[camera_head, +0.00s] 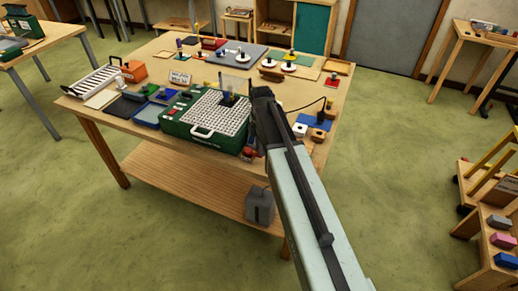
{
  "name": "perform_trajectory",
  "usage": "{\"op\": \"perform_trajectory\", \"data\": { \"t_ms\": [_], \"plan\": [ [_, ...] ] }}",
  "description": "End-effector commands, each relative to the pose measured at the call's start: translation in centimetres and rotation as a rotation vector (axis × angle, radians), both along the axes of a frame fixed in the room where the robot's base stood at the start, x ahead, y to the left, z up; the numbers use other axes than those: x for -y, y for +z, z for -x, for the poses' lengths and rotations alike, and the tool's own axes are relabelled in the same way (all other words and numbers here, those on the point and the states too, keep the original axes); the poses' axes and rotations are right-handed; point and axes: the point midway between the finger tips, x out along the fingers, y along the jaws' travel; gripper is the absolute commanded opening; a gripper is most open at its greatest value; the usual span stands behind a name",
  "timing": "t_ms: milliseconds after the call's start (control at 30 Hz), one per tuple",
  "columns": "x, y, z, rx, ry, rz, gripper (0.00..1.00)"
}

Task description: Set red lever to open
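A small red part (248,153) shows at the right front corner of the green box (187,131) on the wooden table. It is partly behind my arm and too small to tell whether it is the red lever or how it is set. The green box has a pale grid top (212,114) and a white front handle. My gripper (261,93) is a dark shape over the table, just right of the grid top. Its fingers cannot be made out, and I see nothing clearly held in it. My arm hides part of the table behind it.
The table (290,95) is crowded with small trays, blocks and discs. An orange box (133,71) stands at its left. A grey weight (259,205) is on the lower shelf (195,180). A stepped wooden stand (495,240) is at the right. Green floor lies open in front.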

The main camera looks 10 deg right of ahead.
Motion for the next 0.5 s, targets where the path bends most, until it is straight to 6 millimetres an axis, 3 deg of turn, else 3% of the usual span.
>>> {"op": "perform_trajectory", "data": {
  "t_ms": [100,500],
  "plan": [
    [-0.83,0.02,-0.13,0.004,0.001,-0.001,0.00],
    [-0.48,0.02,0.27,0.006,-0.097,-0.003,0.00]
  ]
}}
